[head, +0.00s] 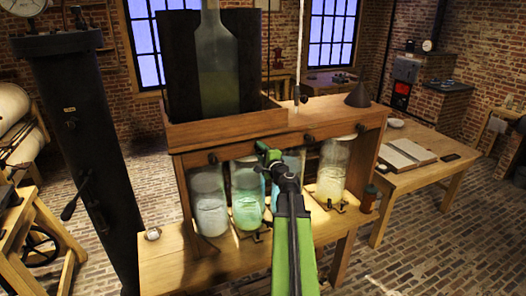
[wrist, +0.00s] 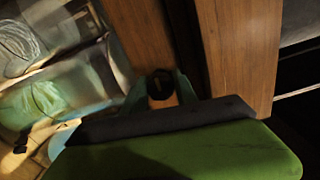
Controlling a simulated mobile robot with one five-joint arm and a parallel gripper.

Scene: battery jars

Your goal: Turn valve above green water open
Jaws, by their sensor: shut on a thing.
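My gripper (head: 266,152) is at the front of the wooden shelf, above and slightly right of the jar with green water (head: 247,211). In the wrist view its fingers (wrist: 161,92) are on both sides of a dark round valve (wrist: 160,82), and it is shut on it. The valve is mostly hidden behind the gripper in the head view. The green jar also shows at the left of the wrist view (wrist: 38,104). How far the valve is turned cannot be told.
Beside the green jar stand a whitish jar (head: 209,207), a bluish jar partly behind my arm, and a yellowish jar (head: 331,180). Other dark valves (head: 213,158) (head: 308,138) line the shelf board (head: 285,123). A large bottle (head: 217,65) stands on top.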

